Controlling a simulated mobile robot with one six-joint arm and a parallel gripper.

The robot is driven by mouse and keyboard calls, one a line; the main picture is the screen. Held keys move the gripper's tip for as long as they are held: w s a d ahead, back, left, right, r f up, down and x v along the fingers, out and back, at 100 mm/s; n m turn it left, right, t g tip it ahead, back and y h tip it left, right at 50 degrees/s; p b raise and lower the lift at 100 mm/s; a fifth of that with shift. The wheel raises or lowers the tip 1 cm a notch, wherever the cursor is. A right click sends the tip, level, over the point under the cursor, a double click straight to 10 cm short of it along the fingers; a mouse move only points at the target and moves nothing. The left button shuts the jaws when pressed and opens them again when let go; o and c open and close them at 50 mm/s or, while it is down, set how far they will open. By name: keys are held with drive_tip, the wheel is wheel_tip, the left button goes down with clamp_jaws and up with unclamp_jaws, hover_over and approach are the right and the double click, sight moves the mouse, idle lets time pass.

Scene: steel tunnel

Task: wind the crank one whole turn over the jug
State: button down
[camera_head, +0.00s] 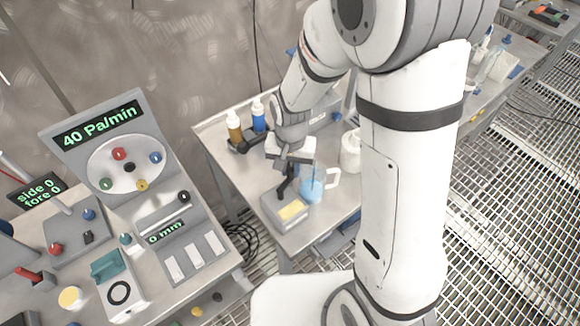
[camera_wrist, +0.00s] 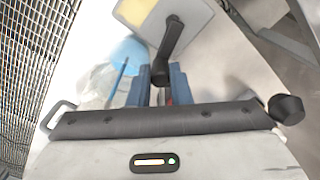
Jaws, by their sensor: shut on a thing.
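The crank (camera_head: 283,190) is a black arm on a grey box with a yellow top panel (camera_head: 291,210), on the steel table. In the wrist view the crank arm (camera_wrist: 173,38) runs from the box down to a black grip between my blue fingers. My gripper (camera_wrist: 160,75) is shut on that grip. My gripper also shows in the head view (camera_head: 287,177), above the box, with its fingers partly hidden. The jug (camera_head: 311,188), with blue in it and a pale handle, stands right of the box. In the wrist view the clear jug (camera_wrist: 98,88) is partly behind my fingers.
A white container (camera_head: 350,152) stands behind the jug, partly hidden by my arm. A control console (camera_head: 125,165) with lit displays stands at left. Grated floor (camera_head: 500,200) lies at right.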

drive_tip(key=m+b, duration=0.1)
drive_tip(key=m, duration=0.1)
drive_tip(key=s+d+m, duration=0.1)
drive_tip(key=m, duration=0.1)
drive_tip(key=shift+f+b, duration=0.1)
drive_tip(key=shift+b, duration=0.25)
drive_tip(key=m, duration=0.2)
drive_tip(key=s+m+b, duration=0.1)
drive_tip(key=shift+s+d+m, duration=0.2)
drive_tip(key=shift+m, duration=0.2)
drive_tip(key=m, duration=0.1)
drive_tip(key=s+m+b, duration=0.1)
drive_tip(key=m, duration=0.2)
drive_tip(key=shift+s, duration=0.3)
drive_tip(key=shift+s+a+m+b, duration=0.1)
drive_tip(key=shift+s+m+b, duration=0.2)
drive_tip(key=shift+m, duration=0.7)
drive_tip(key=shift+s+a+m+b, duration=0.1)
drive_tip(key=shift+s+m+b, duration=0.2)
drive_tip(key=shift+m, duration=0.7)
drive_tip(key=shift+s, duration=0.1)
drive_tip(key=c, duration=1.3)
unclamp_jaws()
wheel_tip(320, 180, up, 8)
drive_tip(key=shift+r, duration=0.1)
